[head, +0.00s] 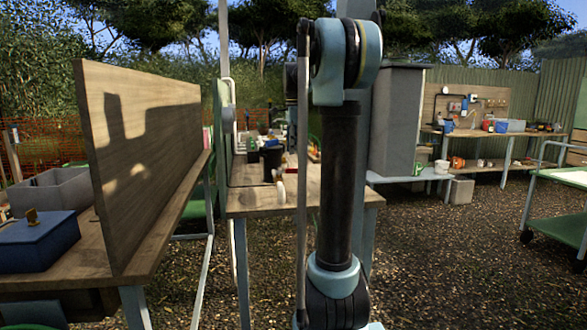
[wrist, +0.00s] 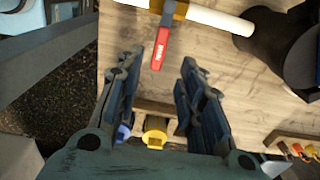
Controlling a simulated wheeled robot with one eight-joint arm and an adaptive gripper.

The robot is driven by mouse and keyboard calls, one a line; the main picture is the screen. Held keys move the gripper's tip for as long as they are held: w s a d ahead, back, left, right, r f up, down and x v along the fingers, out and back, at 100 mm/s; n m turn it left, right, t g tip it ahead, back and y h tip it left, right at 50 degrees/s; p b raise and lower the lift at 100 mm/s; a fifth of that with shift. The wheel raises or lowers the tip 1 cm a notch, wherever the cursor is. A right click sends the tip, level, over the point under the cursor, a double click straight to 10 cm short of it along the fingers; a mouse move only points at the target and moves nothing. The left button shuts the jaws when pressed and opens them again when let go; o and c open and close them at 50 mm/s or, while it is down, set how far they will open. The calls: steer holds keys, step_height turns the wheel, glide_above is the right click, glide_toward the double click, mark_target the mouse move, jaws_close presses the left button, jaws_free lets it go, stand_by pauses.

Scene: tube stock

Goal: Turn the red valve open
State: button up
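The red valve lever (wrist: 161,45) shows at the top centre of the wrist view. It joins a brass-coloured valve body (wrist: 180,9) on a white pipe (wrist: 219,18) above a wooden bench top (wrist: 240,85). My gripper (wrist: 160,64) is open, its two dark fingers pointing up the picture. The lever's free end appears between the fingertips, nearer the left one; I cannot tell the depth or whether they touch. Nothing is held.
A dark pot-like object (wrist: 278,42) stands right of the valve. Yellow (wrist: 154,131) and blue (wrist: 124,133) items show below, between the fingers. In the head view, a tall wooden panel (head: 140,150) stands left on a bench, with a blue box (head: 38,243).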

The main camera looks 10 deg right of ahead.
mark_target(289, 171)
step_height(289, 171, down, 8)
steer(key=shift+r, duration=0.15)
steer(key=shift+c, duration=0.2)
jaws_close()
